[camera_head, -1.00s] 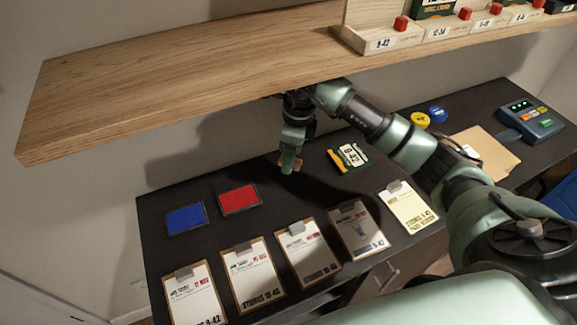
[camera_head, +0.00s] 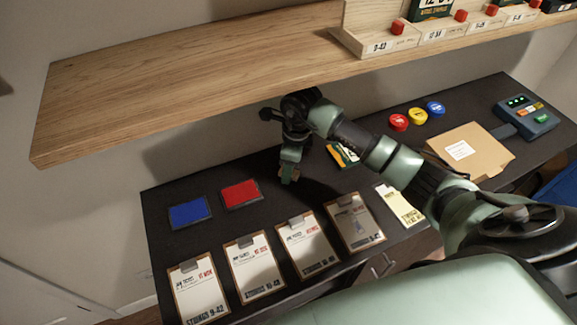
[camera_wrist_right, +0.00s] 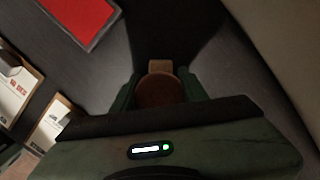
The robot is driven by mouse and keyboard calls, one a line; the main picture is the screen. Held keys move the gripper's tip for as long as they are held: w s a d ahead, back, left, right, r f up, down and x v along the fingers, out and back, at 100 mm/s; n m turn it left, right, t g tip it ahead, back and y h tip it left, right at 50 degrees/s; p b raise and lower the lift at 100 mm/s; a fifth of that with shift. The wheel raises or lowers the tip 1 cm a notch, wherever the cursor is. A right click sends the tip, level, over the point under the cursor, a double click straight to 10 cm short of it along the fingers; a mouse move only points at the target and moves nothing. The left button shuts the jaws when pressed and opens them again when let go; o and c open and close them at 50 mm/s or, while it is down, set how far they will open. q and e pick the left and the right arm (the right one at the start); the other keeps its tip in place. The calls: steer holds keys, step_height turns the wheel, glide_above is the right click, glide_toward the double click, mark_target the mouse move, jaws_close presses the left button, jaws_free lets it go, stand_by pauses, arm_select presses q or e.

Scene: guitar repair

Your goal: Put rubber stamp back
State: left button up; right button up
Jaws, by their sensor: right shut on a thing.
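My right gripper (camera_head: 288,176) is over the dark table, right of the red ink pad (camera_head: 241,194). It is shut on the rubber stamp, a small wooden piece. In the right wrist view the stamp (camera_wrist_right: 160,90) shows a round brown handle between the fingers (camera_wrist_right: 158,95) and a lighter block beyond it. I cannot tell whether the stamp touches the table. The red pad also shows at the upper left of the right wrist view (camera_wrist_right: 84,15). A blue ink pad (camera_head: 190,212) lies left of the red one. My left gripper is not in view.
Several clipboards (camera_head: 257,268) line the table's front. A green and yellow string pack (camera_head: 345,155) is partly hidden behind my right arm. Red, yellow and blue round tins (camera_head: 398,123), a cardboard envelope (camera_head: 480,152) and a card terminal (camera_head: 527,116) lie at right. A wooden shelf (camera_head: 180,80) overhangs the back.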

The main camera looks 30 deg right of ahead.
steer(key=o, duration=1)
steer(key=shift+o, duration=0.2)
steer(key=shift+r+p, duration=0.3)
steer(key=shift+p, duration=0.05)
steer(key=r, duration=0.2)
steer(key=r+b, duration=0.1)
steer(key=r, duration=0.1)
steer(key=r+b, duration=0.1)
steer(key=r, duration=0.1)
steer(key=shift+s+d, duration=0.2)
steer(key=shift+d, duration=0.1)
steer(key=shift+s+r, duration=0.1)
steer(key=shift+r, duration=0.45)
